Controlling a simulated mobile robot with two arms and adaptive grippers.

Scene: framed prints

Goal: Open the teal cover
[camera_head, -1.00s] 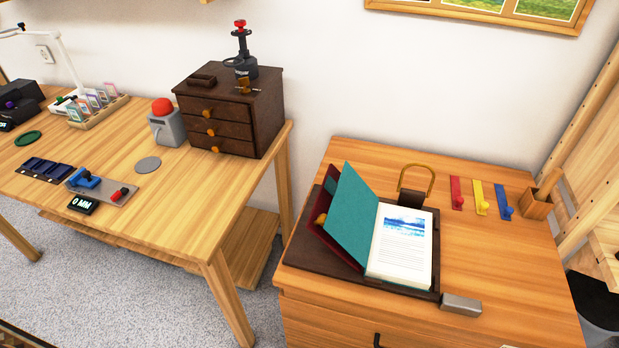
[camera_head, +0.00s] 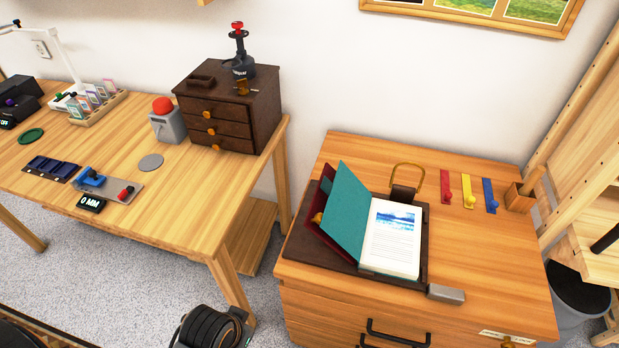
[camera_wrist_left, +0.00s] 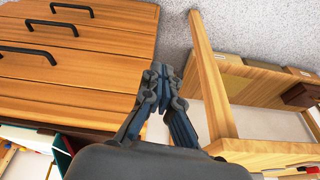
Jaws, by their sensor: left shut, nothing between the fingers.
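The teal cover (camera_head: 347,212) stands raised and tilted at the left of an open book on the wooden drawer cabinet. The white page (camera_head: 394,240) with a blue picture lies uncovered to its right. A dark red cover (camera_head: 314,238) is behind and left of the teal one. In the left wrist view, my left gripper (camera_wrist_left: 162,72) is shut and empty, over the floor beside the drawer fronts. A sliver of teal (camera_wrist_left: 64,152) shows at that view's lower left. The gripper is apart from the book. My right gripper is in neither view.
The book lies on a dark board with a brass loop (camera_head: 408,178) behind it. A grey block (camera_head: 445,293) sits at the front right. Red, yellow and blue hooks (camera_head: 468,190) lie at the back right. The work table (camera_head: 180,185) stands left, across a floor gap.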

